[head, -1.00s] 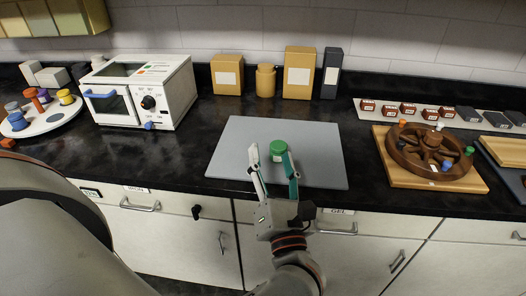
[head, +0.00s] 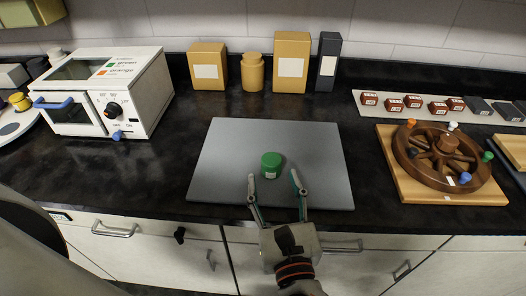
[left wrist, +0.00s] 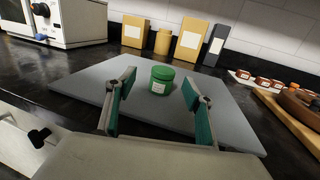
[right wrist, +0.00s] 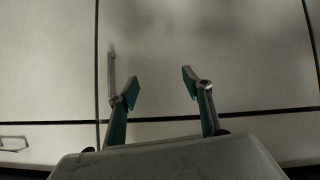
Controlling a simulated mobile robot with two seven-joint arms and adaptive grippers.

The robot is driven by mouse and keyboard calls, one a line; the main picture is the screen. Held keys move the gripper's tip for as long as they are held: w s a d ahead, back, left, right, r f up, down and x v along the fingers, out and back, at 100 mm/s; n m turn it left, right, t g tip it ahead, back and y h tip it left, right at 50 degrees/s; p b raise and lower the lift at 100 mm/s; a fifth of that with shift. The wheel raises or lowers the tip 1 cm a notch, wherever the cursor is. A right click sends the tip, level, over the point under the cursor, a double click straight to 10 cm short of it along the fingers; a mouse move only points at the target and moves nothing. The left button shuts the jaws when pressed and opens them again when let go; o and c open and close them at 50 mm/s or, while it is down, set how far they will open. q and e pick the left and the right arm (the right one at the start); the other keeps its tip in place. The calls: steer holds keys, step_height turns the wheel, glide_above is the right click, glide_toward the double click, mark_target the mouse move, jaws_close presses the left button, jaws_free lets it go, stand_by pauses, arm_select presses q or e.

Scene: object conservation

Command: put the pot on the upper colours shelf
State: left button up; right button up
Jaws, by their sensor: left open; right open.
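The pot is a small green lidded jar (head: 271,165) with a pale label, upright on a grey mat (head: 225,145). My left gripper (head: 273,182) is open, just in front of the pot on the near side. In the left wrist view the pot (left wrist: 162,79) stands ahead, centred in the gap between the open fingers (left wrist: 160,84), apart from them. My right gripper (right wrist: 160,82) is open and empty, facing pale cabinet fronts. At the top left of the head view the corner of a yellowish raised shelf (head: 28,13) shows; whether it is the colours shelf I cannot tell.
A white oven-like box (head: 105,90) stands left of the mat. Ochre boxes (head: 291,62), an ochre jar (head: 254,72) and a dark box (head: 328,62) line the wall. A brown wheel-shaped rack (head: 442,158) stands right. The mat around the pot is clear.

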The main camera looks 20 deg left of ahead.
mark_target(273, 168)
arm_select(q)
steer(key=shift+w, duration=0.2)
steer(key=shift+w+a, duration=0.15)
steer(key=shift+w, duration=0.1)
steer(key=shift+x, duration=0.8)
steer(key=x, duration=0.3)
steer(key=p+x, duration=0.1)
steer(key=x, duration=0.1)
steer(key=shift+w+d+f, duration=0.1)
steer(key=shift+d+f, duration=0.2)
arm_select(e)
steer(key=shift+s+d+r, duration=0.1)
steer(key=shift+s+r, duration=0.2)
steer(key=shift+s, duration=0.05)
arm_select(q)
steer(key=c, duration=1.3)
steer(key=shift+c, duration=0.2)
arm_select(e)
steer(key=shift+r, duration=0.1)
